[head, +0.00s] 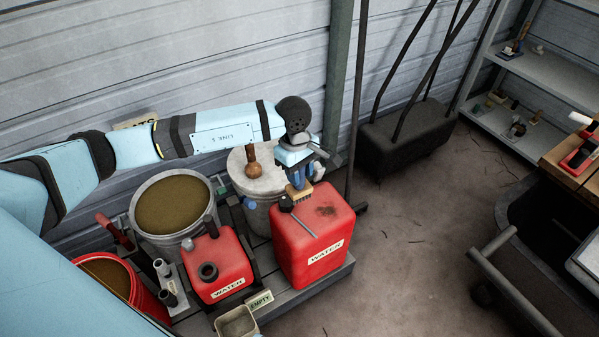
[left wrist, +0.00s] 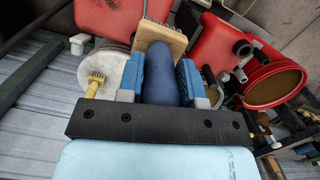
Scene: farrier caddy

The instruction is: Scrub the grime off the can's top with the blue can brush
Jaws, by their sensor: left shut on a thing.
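The large red can (head: 310,245) with a WATER label stands at the right end of the low grey platform. A dark grime patch (head: 327,211) marks the right part of its top. My left gripper (head: 303,178) is shut on the blue handle of the can brush (head: 299,192), above the back left part of the can's top. In the left wrist view the blue handle (left wrist: 163,75) sits between the two fingers, with the wooden head (left wrist: 160,37) and dark bristles beyond. The red can (left wrist: 105,18) is behind it. I cannot tell whether the bristles touch the top. My right gripper is not in view.
A smaller red can (head: 222,262), a lidded grey bucket (head: 262,212) with a wooden-handled tool on it, and a bucket of brown contents (head: 190,238) crowd the platform. The floor (head: 415,240) to the right is open.

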